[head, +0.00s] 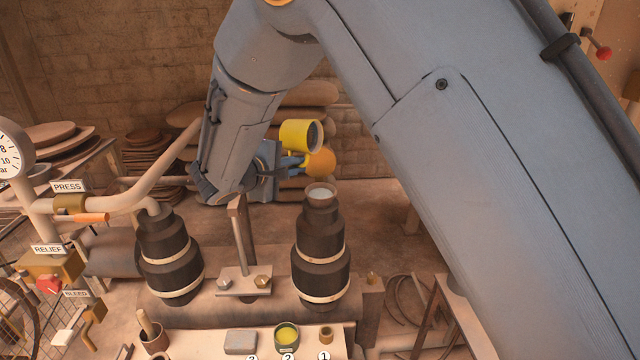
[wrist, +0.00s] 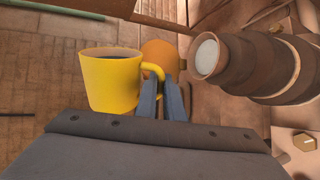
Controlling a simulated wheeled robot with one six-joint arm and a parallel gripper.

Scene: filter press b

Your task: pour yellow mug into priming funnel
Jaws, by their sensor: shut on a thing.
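The yellow mug (head: 296,135) is tipped onto its side in the head view, its dark mouth facing right. It shows large in the wrist view (wrist: 108,82), with a dark inside. My gripper (head: 290,162) is shut on the mug's handle, its blue fingers (wrist: 161,92) at the handle in the wrist view. What I take for the priming funnel is the open, pale-filled top (head: 320,194) of the right dark stepped column. It shows right of the mug in the wrist view (wrist: 207,57). The mug is above it and slightly left, apart from it.
A rounded orange thing (head: 320,162) is close by the mug and funnel. A second dark column (head: 168,255) stands left, a bolted bracket (head: 244,280) between. A front ledge holds a cup of yellow stuff (head: 287,334), a grey block (head: 241,342) and a pot (head: 153,340).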

